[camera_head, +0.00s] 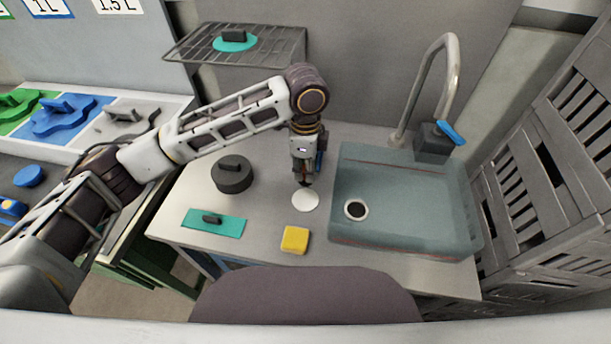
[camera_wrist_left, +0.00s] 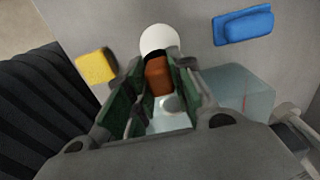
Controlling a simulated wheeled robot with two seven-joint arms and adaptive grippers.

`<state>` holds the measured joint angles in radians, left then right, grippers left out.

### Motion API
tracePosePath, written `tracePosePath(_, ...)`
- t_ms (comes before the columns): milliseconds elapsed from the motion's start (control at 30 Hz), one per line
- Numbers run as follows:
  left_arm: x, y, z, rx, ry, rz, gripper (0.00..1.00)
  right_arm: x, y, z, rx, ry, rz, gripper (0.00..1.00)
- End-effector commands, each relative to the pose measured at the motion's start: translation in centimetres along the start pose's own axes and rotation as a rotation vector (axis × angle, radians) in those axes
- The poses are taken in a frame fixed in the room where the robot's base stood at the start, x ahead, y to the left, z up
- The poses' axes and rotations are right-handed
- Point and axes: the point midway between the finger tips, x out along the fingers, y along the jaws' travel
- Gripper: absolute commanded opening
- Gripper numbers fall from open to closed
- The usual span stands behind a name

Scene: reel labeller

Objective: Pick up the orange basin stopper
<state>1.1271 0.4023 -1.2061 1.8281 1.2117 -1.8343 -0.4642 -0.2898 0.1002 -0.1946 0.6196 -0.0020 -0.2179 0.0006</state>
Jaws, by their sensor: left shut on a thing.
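My left gripper (camera_head: 304,184) points down over the counter, just left of the sink. In the left wrist view its fingers (camera_wrist_left: 160,100) are shut on the orange-brown basin stopper (camera_wrist_left: 158,76), which has a dark end. A white round disc (camera_head: 305,200) lies beneath the fingertips; it also shows beyond the stopper in the left wrist view (camera_wrist_left: 160,39). In the head view the stopper is hidden or too small to make out, and I cannot tell whether it touches the disc. My right gripper is not in view.
The grey-blue sink (camera_head: 400,228) with an open drain (camera_head: 356,210) and a tall tap (camera_head: 412,95) stands at right. A yellow sponge (camera_head: 295,239), a teal board (camera_head: 214,223) and a dark round weight (camera_head: 232,175) lie on the counter. Grey crates (camera_head: 545,190) stand far right.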

Motion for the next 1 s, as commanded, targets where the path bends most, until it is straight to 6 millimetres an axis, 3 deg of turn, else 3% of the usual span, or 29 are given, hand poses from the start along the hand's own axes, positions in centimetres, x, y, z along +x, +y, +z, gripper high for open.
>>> tracePosePath(167, -0.9, 0.0, 0.0, 0.0, 0.0, -0.001, 0.0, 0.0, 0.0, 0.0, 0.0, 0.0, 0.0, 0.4)
tracePosePath(733, -0.9, 0.0, 0.0, -0.002, 0.0, -0.001, 0.0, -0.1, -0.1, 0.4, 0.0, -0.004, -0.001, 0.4)
tracePosePath(1000, -1.4, -0.1, 0.0, -0.043, 0.002, 0.0, 0.0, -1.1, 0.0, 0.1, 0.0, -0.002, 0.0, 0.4)
